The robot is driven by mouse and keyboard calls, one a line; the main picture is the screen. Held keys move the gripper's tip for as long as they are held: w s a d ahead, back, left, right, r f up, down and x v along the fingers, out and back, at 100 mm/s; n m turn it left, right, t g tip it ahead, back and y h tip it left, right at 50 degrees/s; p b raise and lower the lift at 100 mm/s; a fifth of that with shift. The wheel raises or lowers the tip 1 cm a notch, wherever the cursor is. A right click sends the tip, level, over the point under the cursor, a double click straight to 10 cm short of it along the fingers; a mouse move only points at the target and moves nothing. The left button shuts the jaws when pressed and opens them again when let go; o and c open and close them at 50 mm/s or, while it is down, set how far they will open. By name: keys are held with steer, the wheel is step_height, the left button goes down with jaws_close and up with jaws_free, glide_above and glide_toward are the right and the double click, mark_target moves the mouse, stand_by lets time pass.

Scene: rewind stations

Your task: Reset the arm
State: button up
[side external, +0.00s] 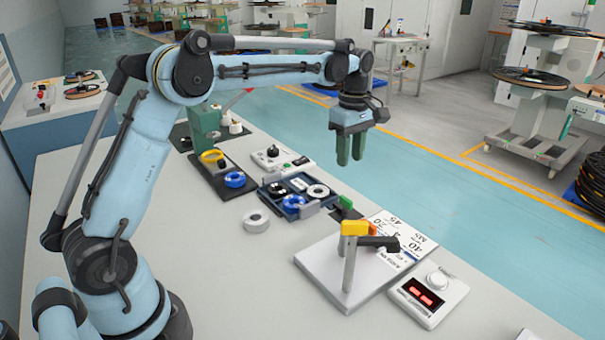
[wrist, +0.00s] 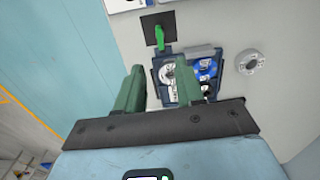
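My gripper (side external: 350,162) hangs fingers-down above the far edge of the bench, at the end of my arm. Its two green fingers are apart with nothing between them, as the wrist view (wrist: 158,68) shows. Below it and to the left in the side view is a dark blue tray (side external: 270,197) holding several blue, white and black spools. In the wrist view the tray (wrist: 219,61) lies beyond the fingers, partly hidden by the right one.
A loose white spool (side external: 256,221) lies on the bench beside the tray. A stand with a yellow top (side external: 354,228) and a box with a red display (side external: 428,298) are at front right. A green lever (wrist: 160,36) stands near the tray. The air around my gripper is clear.

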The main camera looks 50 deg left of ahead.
steer(key=shift+r, duration=0.25)
steer(key=s+d+m+t, duration=0.3)
steer(key=s+m, duration=0.6)
steer(key=s, duration=0.1)
steer(key=s+d+f+m+t, duration=0.1)
steer(key=s+d+m+t, duration=0.2)
steer(key=s+m, duration=0.6)
steer(key=shift+s+f+t, duration=0.15)
steer(key=shift+s+t, duration=0.45)
steer(key=shift+s, duration=0.45)
steer(key=shift+d, duration=0.1)
